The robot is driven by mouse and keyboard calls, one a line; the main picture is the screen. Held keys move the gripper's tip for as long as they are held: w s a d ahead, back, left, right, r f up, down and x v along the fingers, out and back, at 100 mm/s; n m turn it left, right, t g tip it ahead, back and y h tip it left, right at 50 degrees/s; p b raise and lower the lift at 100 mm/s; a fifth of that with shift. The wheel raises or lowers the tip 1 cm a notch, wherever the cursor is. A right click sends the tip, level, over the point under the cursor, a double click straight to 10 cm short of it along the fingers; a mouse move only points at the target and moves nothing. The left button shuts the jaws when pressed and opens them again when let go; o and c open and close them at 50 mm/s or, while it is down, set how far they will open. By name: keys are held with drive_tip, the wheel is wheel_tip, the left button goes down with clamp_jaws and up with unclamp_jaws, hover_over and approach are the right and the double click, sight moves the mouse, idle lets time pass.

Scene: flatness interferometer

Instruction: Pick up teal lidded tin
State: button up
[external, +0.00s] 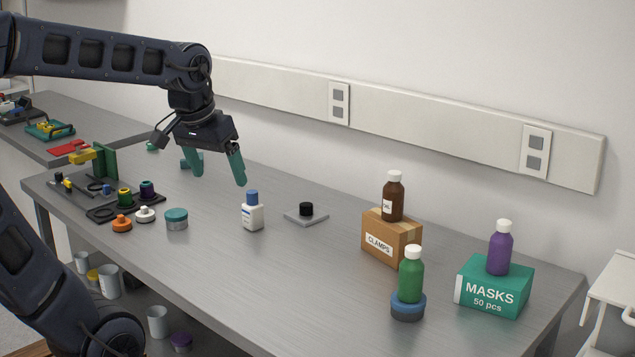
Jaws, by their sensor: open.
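A short round grey tin with a teal lid (176,219) stands upright on the grey table, left of the white bottle. My gripper (218,178) is open and empty, its two teal fingers pointing down above the table. It is above and to the right of the tin in the picture, apart from it.
A white bottle with a blue cap (252,213) stands right of the tin. An orange knob (122,223) and a white knob (145,214) sit close on its left. A black-knobbed plate (306,214), a clamps box (392,239) and a masks box (494,286) stand farther right.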

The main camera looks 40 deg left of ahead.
drive_tip(key=w+a+n+g, duration=0.1)
drive_tip(key=w+a+n, duration=0.2)
drive_tip(key=w+a, duration=0.65)
drive_tip(key=n+g, duration=0.3)
drive_tip(key=n, duration=0.5)
hover_over(176, 213)
drive_tip(key=f, duration=2.5)
drive_tip(key=shift+s+d+f, duration=0.1)
drive_tip(key=shift+s+d, duration=0.05)
drive_tip(key=shift+s, duration=0.05)
drive_tip(key=shift+w+a+f, duration=0.15)
drive_tip(key=shift+f, duration=1.25)
drive_tip(key=shift+w+a+f, duration=0.1)
drive_tip(key=shift+f, duration=1.25)
drive_tip(key=c, duration=1.1)
drive_tip(key=shift+r, duration=0.1)
